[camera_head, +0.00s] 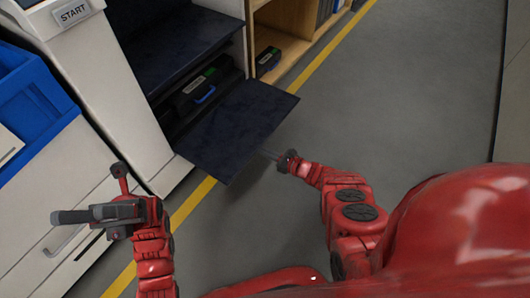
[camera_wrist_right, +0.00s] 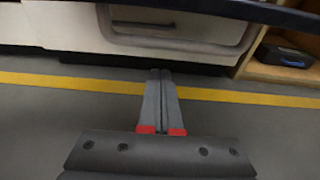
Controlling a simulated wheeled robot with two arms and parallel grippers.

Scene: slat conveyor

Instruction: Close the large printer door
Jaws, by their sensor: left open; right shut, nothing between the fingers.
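The large printer door (camera_head: 238,128) is a dark flat panel. It hangs open, sticking out from the white printer (camera_head: 118,85) with the dark interior exposed behind it. My right gripper (camera_head: 264,153) is shut and empty at the door's near right edge; the head view does not tell whether it touches. In the right wrist view its closed fingers (camera_wrist_right: 161,72) point at the printer's lower front, with the door's dark edge (camera_wrist_right: 235,8) overhead. My left gripper (camera_head: 68,236) is open and empty, in front of the white cabinet at lower left, apart from the door.
A dark case with a blue handle (camera_head: 204,94) sits inside the printer's opening. A wooden shelf (camera_head: 290,45) holding another dark case (camera_head: 268,61) stands to the right. A blue bin (camera_head: 35,105) is at the left. The grey floor (camera_head: 390,95) right of the yellow line is clear.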

